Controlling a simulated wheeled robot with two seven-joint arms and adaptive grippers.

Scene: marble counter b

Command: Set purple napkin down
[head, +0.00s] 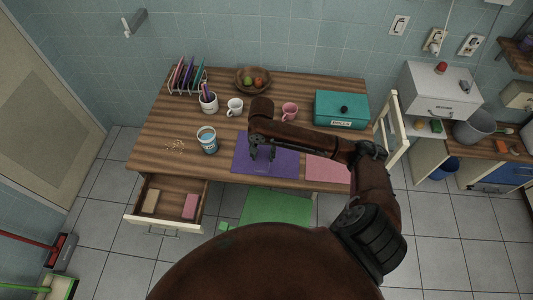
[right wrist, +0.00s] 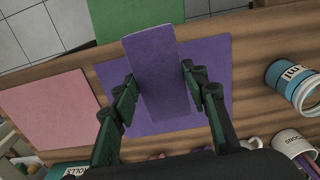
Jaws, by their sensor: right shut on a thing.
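My right gripper (head: 262,154) is over the purple placemat (head: 291,163) at the front of the wooden table. In the right wrist view my right gripper (right wrist: 158,80) is shut on the purple napkin (right wrist: 150,50), a flat folded piece between its fingers. The napkin overlaps the purple placemat (right wrist: 214,70) in that view; I cannot tell whether it touches it. In the head view the napkin is hard to tell from the mat and the gripper. My left gripper is not in view.
A pink placemat (head: 328,170) lies right of the purple one. A blue-labelled tin (head: 208,143), a white mug (head: 234,106), a pink mug (head: 289,112) and a teal box (head: 341,110) stand around. An open drawer (head: 170,203) holds a beige and a pink piece. A green seat (head: 275,209) is in front.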

